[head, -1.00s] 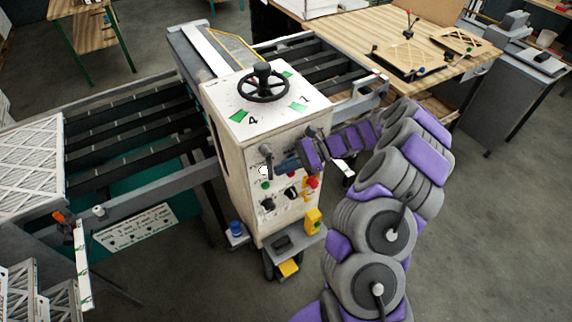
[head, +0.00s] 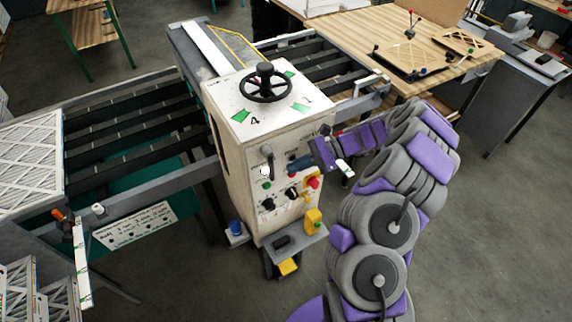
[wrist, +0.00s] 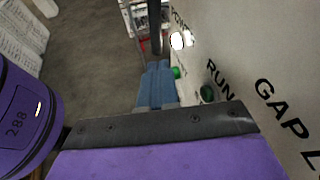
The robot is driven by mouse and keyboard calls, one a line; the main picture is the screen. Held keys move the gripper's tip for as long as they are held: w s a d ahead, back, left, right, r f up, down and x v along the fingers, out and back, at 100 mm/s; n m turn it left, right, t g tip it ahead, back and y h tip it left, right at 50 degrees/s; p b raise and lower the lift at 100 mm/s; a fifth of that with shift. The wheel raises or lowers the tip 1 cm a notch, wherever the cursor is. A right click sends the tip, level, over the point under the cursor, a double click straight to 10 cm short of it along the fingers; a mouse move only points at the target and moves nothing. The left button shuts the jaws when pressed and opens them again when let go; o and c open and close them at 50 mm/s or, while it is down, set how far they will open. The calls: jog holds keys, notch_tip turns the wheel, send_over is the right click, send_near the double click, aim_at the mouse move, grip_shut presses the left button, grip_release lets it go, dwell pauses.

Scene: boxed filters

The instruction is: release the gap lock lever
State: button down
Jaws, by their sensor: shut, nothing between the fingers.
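The white machine cabinet (head: 236,150) carries a control panel on its front right face. A grey lever (head: 267,152) stands out at the panel's upper left, above a white lamp. Lettering "GAP L" (wrist: 290,122) is close by on the right in the wrist view. A dark part (head: 327,131) shows at the panel's upper right edge beside my wrist; I cannot tell whether it is the gap lock lever. My gripper (head: 291,166) is shut and empty in front of the panel, its blue fingers (wrist: 155,85) pointing along the face.
A red knob (head: 312,182), black knobs (head: 292,193) and a yellow box (head: 313,220) sit below my gripper. A black handwheel (head: 266,86) tops the cabinet. A roller conveyor (head: 140,130) runs left, and a wooden table (head: 450,60) stands at the back right.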

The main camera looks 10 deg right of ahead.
jog(key=d+b, duration=0.1)
jog(key=d, duration=0.8)
jog(key=shift+w+d, duration=0.15)
jog(key=shift+w, duration=0.1)
jog(key=s+a+r+n+g+h+b, duration=0.1)
jog(key=s+a+r+n+g+b, duration=0.15)
jog(key=a+r+n+b, duration=0.4)
jog(key=s+a+n+g+h+b, duration=0.15)
jog(key=s+a+n+h, duration=0.3)
jog(key=s+a, duration=0.65)
jog(key=s+d+f+n+t+h+b, duration=0.1)
jog(key=s+d+f+h+b, duration=0.1)
jog(key=s, duration=0.5)
jog(key=s+d+f+n+t+h+b, duration=0.1)
jog(key=s+d+f+n+h+b, duration=0.1)
jog(key=s, duration=0.6)
jog(key=s+d+f+n+t+h+b, duration=0.1)
jog(key=s+d+f+n+h+b, duration=0.1)
jog(key=s+d+f+h+b, duration=0.2)
jog(key=s+f, duration=0.2)
jog(key=s, duration=0.1)
jog(key=shift+s+d+b, duration=0.15)
jog(key=shift+b, duration=0.2)
